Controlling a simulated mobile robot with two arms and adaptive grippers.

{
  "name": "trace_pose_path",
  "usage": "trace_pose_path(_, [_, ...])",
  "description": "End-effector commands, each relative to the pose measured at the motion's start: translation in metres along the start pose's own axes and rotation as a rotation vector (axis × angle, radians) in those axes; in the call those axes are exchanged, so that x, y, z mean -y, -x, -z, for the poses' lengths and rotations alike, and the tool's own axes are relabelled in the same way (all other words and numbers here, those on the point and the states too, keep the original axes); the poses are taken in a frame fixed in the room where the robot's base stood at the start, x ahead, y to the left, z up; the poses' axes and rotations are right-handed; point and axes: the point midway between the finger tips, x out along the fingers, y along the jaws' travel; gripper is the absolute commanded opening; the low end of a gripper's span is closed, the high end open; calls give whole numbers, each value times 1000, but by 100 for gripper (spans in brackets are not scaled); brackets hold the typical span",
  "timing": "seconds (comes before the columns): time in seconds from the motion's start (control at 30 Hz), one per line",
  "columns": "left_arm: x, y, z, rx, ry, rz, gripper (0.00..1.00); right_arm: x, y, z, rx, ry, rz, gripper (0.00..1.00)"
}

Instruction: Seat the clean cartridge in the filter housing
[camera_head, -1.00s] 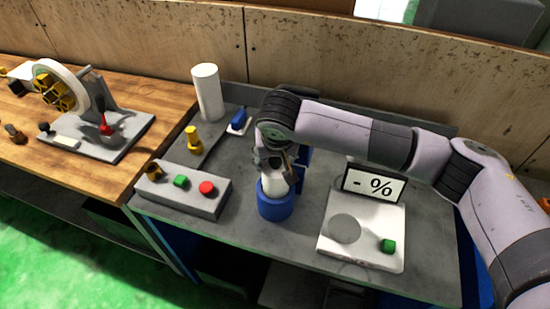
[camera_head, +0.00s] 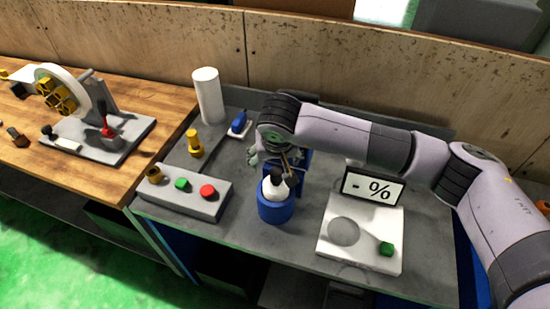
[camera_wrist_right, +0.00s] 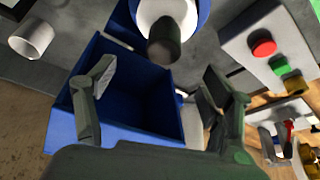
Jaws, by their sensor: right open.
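The white cartridge (camera_head: 273,189) with a dark knob on top stands in the round blue filter housing (camera_head: 275,212). Its upper part and knob show above the rim; how deep it sits is hidden. In the right wrist view the knob (camera_wrist_right: 164,43), the cartridge (camera_wrist_right: 165,10) and the housing (camera_wrist_right: 203,12) are at the top edge. My right gripper (camera_head: 273,163) is open and empty, just behind the knob and apart from it. In the wrist view its spread fingers (camera_wrist_right: 157,80) are over an open blue box (camera_wrist_right: 130,100). My left gripper is not in view.
A button panel (camera_head: 170,198) stands left of the housing, and a scale (camera_head: 328,248) with a "- %" display (camera_head: 373,185) stands right. A tall white cylinder (camera_head: 208,95) and a yellow part (camera_head: 194,143) are behind. A white hollow cylinder (camera_wrist_right: 32,38) shows in the wrist view.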

Motion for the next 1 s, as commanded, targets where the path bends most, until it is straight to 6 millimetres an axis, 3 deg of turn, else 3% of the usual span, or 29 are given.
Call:
trace_pose_path(0.03, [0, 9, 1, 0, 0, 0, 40, 0, 9, 3, -1, 0, 1, 75])
trace_pose_path(0.1, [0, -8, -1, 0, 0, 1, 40, 1, 18, 2, -7, 2, 2, 75])
trace_pose_path(0.53, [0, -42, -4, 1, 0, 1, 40, 0, 105, 1, -5, 0, -1, 75])
trace_pose_path(0.7, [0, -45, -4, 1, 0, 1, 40, 0, 120, 1, -1, 1, 0, 75])
trace_pose_path(1.0, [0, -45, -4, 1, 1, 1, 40, 0, 123, 1, 0, 1, -1, 75])
